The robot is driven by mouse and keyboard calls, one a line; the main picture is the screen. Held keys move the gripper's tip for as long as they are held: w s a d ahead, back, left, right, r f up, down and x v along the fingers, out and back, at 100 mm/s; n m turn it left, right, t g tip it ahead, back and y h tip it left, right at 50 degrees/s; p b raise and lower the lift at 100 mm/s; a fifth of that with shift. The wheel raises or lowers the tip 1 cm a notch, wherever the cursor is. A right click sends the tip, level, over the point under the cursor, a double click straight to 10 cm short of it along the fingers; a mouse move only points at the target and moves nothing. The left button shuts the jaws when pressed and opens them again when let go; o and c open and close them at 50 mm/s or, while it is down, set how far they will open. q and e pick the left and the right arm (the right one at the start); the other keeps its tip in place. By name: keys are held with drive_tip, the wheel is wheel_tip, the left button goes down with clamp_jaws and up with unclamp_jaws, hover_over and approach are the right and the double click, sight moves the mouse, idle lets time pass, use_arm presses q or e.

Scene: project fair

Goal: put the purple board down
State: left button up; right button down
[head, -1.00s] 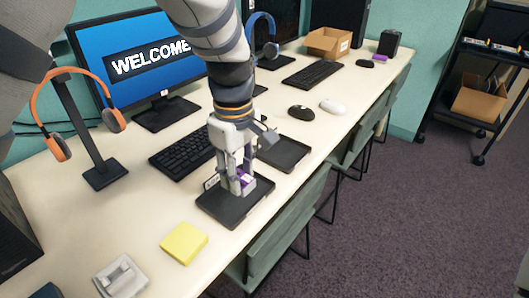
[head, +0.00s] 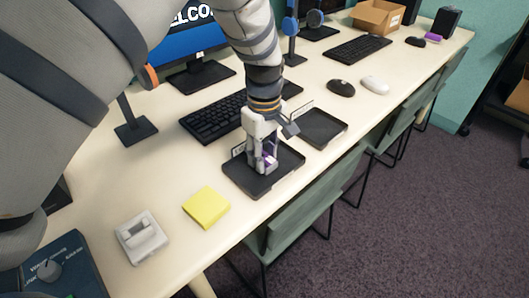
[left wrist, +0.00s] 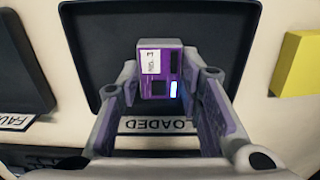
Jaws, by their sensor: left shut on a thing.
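The purple board (left wrist: 161,85) is a small block with a white label, dark windows and a lit display in the left wrist view. Only a bit of it shows between the fingers in the head view (head: 270,158). My left gripper (head: 263,167) points down and is shut on the board, with a finger on each side. Both are over the nearer black tray (head: 287,172), whose card reads LOADED in the left wrist view (left wrist: 160,125). I cannot tell whether the board touches the tray floor. My right gripper is not in view.
A second black tray (head: 322,127) lies just beyond, with a card partly reading FAU. A yellow pad (head: 206,207) and a white device (head: 141,238) are nearer. A keyboard (head: 213,117), mice and headphone stands stand around. Chairs (head: 300,215) line the table's edge.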

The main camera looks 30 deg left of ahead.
use_arm(q)
drive_tip(key=o, duration=1.1)
drive_tip(key=shift+f, duration=0.1)
wheel_tip(320, 180, up, 12)
drive_tip(key=shift+r+p, duration=0.2)
drive_tip(key=shift+p, duration=0.2)
